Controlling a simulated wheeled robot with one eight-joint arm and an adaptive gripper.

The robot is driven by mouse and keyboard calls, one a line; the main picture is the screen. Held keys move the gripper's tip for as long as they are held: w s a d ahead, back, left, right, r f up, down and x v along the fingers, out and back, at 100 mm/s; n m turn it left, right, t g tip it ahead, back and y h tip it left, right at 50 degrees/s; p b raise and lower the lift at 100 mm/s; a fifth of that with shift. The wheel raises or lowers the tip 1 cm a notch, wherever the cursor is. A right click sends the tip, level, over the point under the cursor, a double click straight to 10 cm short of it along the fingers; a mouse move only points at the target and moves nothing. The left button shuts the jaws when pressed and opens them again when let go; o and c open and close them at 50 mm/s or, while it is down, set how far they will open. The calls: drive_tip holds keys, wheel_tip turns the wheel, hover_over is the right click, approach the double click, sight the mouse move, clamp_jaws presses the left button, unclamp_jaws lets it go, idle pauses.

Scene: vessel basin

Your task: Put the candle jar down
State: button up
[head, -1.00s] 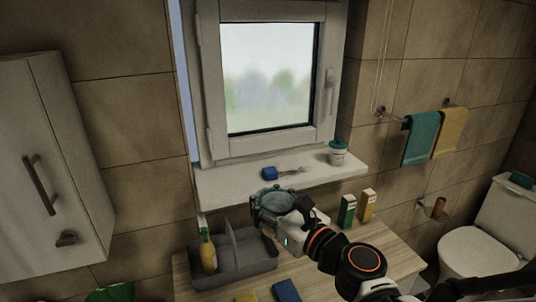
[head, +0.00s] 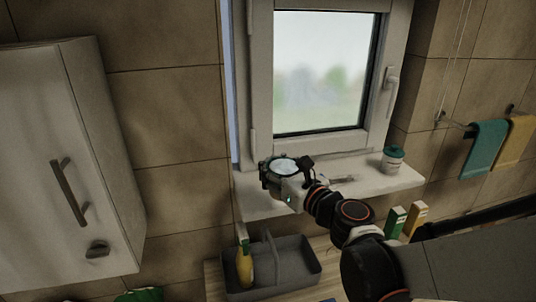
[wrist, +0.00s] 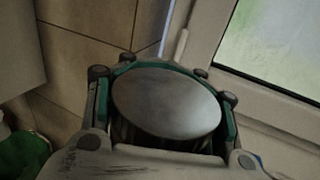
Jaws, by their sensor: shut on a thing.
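The candle jar (head: 285,167) is held in my gripper (head: 273,178), its round pale top facing up. In the head view it appears over the left end of the white window sill (head: 245,207). I cannot tell how far it is above the sill. In the wrist view the jar's round grey top (wrist: 167,105) fills the middle, with the teal-edged fingers closed around it. The jar's sides are mostly hidden by the fingers.
A white jar with a teal lid (head: 392,160) stands on the sill's right part. A small item (head: 343,179) lies mid-sill, partly behind my arm. Below is a grey divided caddy (head: 285,262) with a yellow bottle (head: 244,265). A wall cabinet (head: 65,170) hangs at left.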

drive_tip(key=w+a, duration=0.1)
drive_tip(key=w, duration=0.5)
drive_tip(key=w+a+b, duration=0.1)
drive_tip(key=w, duration=0.2)
drive_tip(key=shift+w+a, duration=0.1)
drive_tip(key=shift+a, duration=0.2)
wheel_tip(320, 180, down, 2)
drive_tip(key=shift+w+f+b, duration=0.1)
drive_tip(key=shift+f+b, duration=0.15)
drive_tip(key=shift+b, duration=0.3)
drive_tip(key=shift+f+b, duration=0.75)
drive_tip(key=shift+f, duration=1.25)
drive_tip(key=shift+w+a+f, duration=0.1)
drive_tip(key=shift+w+f, duration=0.05)
drive_tip(key=shift+f, duration=0.1)
drive_tip(key=shift+f, duration=0.1)
drive_tip(key=o, duration=1.5)
